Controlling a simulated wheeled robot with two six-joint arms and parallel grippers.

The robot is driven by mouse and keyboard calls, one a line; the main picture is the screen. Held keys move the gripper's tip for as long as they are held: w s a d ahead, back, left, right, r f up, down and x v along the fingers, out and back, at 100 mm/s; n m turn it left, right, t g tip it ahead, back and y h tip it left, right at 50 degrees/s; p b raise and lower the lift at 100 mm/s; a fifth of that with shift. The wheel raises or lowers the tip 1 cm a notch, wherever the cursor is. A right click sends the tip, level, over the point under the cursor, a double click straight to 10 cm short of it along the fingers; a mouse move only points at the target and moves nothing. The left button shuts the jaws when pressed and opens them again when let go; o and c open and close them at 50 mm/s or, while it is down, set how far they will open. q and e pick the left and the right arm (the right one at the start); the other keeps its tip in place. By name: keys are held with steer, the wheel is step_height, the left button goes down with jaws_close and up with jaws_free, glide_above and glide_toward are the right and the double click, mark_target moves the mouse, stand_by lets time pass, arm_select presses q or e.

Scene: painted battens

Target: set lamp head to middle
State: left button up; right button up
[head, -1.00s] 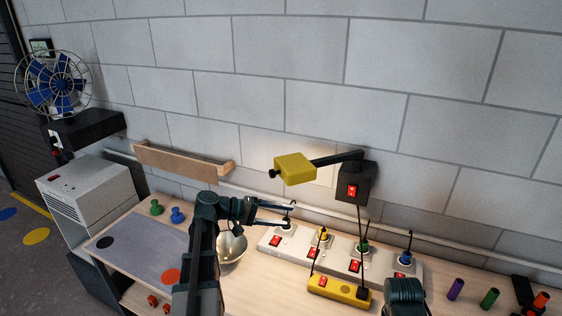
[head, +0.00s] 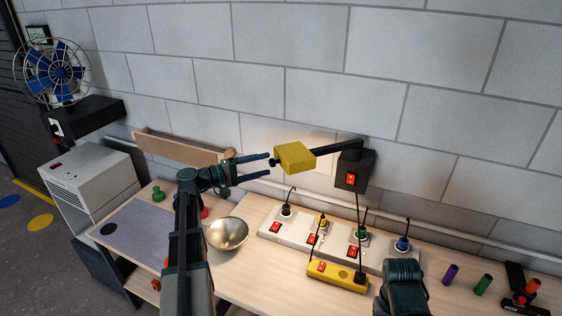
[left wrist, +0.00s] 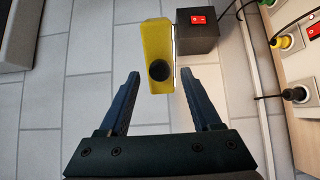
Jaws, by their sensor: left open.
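The yellow lamp head (head: 295,156) sits at the end of a dark arm that runs left from a black wall box (head: 354,171) with a red switch. A dark round knob (head: 273,161) sticks out of its left end. My left gripper (head: 269,165) is open, its fingers pointing right at the knob. In the left wrist view the lamp head (left wrist: 157,40) and its knob (left wrist: 159,70) lie ahead between the two open fingers (left wrist: 158,80), with gaps on both sides. My right arm (head: 403,285) shows at the bottom; its fingers cannot be made out.
A white power strip (head: 290,234) with several plugs and a yellow strip (head: 338,279) lie below the lamp. A metal bowl (head: 228,234) stands left of them. A wooden wall ledge (head: 180,148) is behind my left arm. The air around the lamp head is clear.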

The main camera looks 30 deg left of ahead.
mark_target(276, 162)
arm_select(q)
steer(key=x, duration=0.7)
steer(key=shift+s, duration=0.1)
jaws_close()
stand_by(0.3)
